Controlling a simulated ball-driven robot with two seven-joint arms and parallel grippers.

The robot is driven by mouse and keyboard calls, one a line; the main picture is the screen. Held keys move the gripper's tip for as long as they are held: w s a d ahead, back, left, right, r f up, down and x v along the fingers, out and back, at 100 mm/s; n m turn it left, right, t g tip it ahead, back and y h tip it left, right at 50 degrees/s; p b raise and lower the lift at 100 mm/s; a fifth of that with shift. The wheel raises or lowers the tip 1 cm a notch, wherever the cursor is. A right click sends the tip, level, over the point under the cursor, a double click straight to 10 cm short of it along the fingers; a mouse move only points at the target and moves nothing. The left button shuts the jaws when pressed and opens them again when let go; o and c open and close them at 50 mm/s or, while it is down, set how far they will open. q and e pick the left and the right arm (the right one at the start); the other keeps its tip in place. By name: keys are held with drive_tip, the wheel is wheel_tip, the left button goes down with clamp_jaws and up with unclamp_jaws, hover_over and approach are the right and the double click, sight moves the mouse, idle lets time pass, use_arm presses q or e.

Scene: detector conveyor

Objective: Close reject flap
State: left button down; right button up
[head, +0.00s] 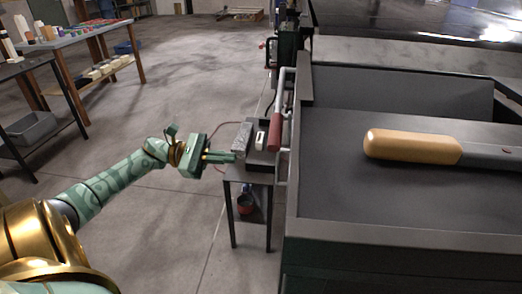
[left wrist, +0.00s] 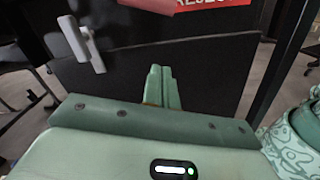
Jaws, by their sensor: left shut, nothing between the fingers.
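In the left wrist view a dark flat panel (left wrist: 215,75) lies beyond my left gripper, with a pale handle (left wrist: 85,44) at its left. A red sign (left wrist: 212,4), cut by the top edge, shows letters that look like part of REJECT. The panel seems to belong to the reject flap, but its hinge and how far it stands open cannot be told. My left gripper (head: 234,157) is shut and empty, just left of the small side table in the head view. Its fingertips (left wrist: 160,70) lie together in front of the panel; contact cannot be told. My right gripper is not in view.
The dark conveyor housing (head: 340,232) fills the right, with a tan rounded object (head: 412,145) on its bed. A grey rail (head: 288,85) with a red grip (head: 276,131) runs along its left side. A side table (head: 238,175) holds small items.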

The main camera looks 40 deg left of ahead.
use_arm(q)
drive_tip(key=w+d+r+p, duration=0.1)
drive_tip(key=w+d+r, duration=0.3)
drive_tip(key=d, duration=0.4)
drive_tip(key=shift+d, duration=0.2)
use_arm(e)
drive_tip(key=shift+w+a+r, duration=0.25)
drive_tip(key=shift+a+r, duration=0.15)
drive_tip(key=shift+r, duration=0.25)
use_arm(q)
drive_tip(key=shift+s+r, duration=0.1)
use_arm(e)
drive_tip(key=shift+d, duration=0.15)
use_arm(q)
wheel_tip(320, 180, up, 24)
drive_tip(key=n+p, duration=1.2)
drive_tip(key=p, duration=0.4)
drive_tip(key=shift+t+y+p, duration=0.3)
drive_tip(key=shift+y+p, duration=0.1)
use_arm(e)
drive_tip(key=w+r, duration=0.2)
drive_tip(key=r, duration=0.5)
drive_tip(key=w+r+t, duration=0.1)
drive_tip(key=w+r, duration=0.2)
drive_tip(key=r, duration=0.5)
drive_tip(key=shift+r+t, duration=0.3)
use_arm(q)
drive_tip(key=shift+a+r, duration=0.15)
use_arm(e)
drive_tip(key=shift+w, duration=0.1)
